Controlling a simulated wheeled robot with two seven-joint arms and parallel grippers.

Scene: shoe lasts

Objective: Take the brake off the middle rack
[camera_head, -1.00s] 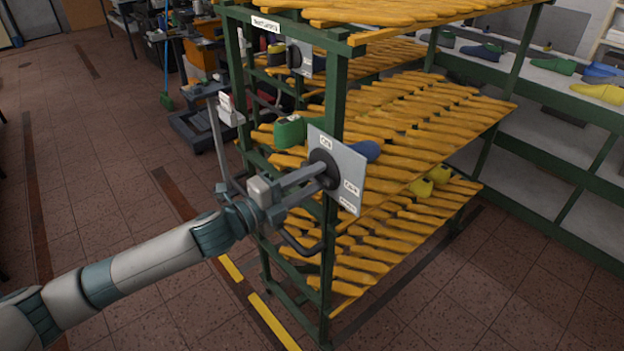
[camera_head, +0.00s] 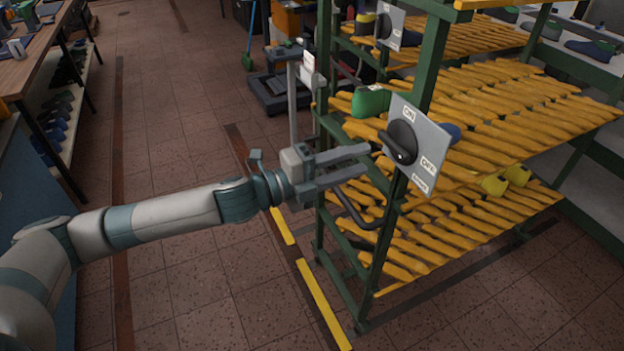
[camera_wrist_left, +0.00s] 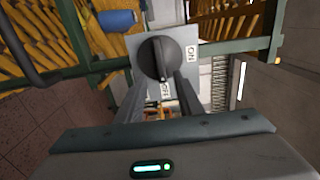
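A black round knob (camera_head: 401,141) with a raised bar sits on a grey plate (camera_head: 432,140) on the green rack's (camera_head: 384,235) near post. The plate reads ON at the top, OFF at the right and BRAKE below. The bar's white-marked end points toward OFF. My left gripper (camera_head: 371,158) is open and empty, its fingertips just in front of the knob. In the left wrist view the knob (camera_wrist_left: 154,58) shows beyond and between the spread fingers (camera_wrist_left: 158,98). Whether they touch it I cannot tell. My right gripper is not in view.
The rack's shelves hold yellow slats, a green last (camera_head: 370,101) and yellow lasts (camera_head: 494,184). Another plate with a knob (camera_head: 384,26) stands behind. A bent dark bar (camera_head: 356,213) runs just below my gripper.

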